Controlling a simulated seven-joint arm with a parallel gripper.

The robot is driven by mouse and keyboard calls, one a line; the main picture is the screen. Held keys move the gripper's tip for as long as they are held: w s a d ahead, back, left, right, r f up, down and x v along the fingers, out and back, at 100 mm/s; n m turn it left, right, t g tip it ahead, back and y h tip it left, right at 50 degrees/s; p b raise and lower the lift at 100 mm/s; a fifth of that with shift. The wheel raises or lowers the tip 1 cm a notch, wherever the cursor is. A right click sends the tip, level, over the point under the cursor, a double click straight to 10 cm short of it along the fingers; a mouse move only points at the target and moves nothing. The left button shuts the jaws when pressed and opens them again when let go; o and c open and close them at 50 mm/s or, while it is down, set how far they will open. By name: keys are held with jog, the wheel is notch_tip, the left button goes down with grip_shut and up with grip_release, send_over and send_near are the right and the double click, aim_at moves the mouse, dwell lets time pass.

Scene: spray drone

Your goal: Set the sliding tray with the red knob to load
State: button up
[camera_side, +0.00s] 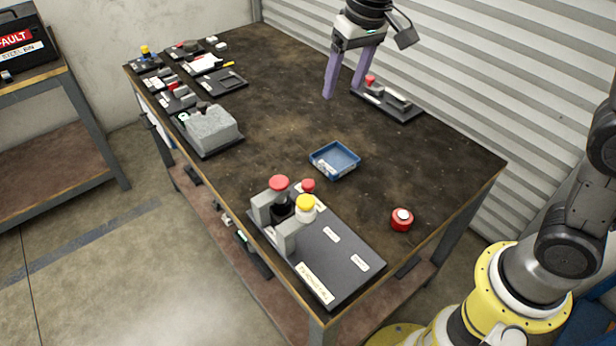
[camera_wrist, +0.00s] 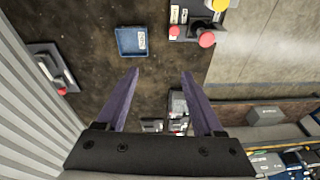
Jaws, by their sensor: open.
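A dark base with a grey rail-like part and a small red knob (camera_side: 370,79) stands near the corrugated wall; it looks like the sliding tray (camera_side: 396,104). It also shows at the left of the wrist view (camera_wrist: 47,60), its red knob (camera_wrist: 62,91) at the lower end. Any load marking is too small to read. My gripper (camera_side: 343,91) is open and empty above the table, left of the knob in the side view. In the wrist view, its two purple fingers (camera_wrist: 160,72) are apart, with nothing between them, and the knob lies well left of them.
A blue bin (camera_side: 335,160) sits mid-table. A panel (camera_side: 337,262) with red and yellow knobs stands at the front, near a red round button (camera_side: 402,219). A grey block (camera_side: 210,128) and several small fixtures fill the left side.

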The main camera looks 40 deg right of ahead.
jog(key=w+a+f+g, duration=0.1)
jog(key=w+a+f, duration=0.25)
jog(key=f, duration=0.25)
jog(key=n+g, duration=0.1)
send_near(308, 183)
notch_tip(308, 183, down, 8)
jog(key=shift+w+a+f, duration=0.15)
jog(key=shift+f, duration=0.05)
jog(key=shift+c, duration=0.3)
grip_shut()
jog(key=shift+r, duration=0.1)
dwell(0.9)
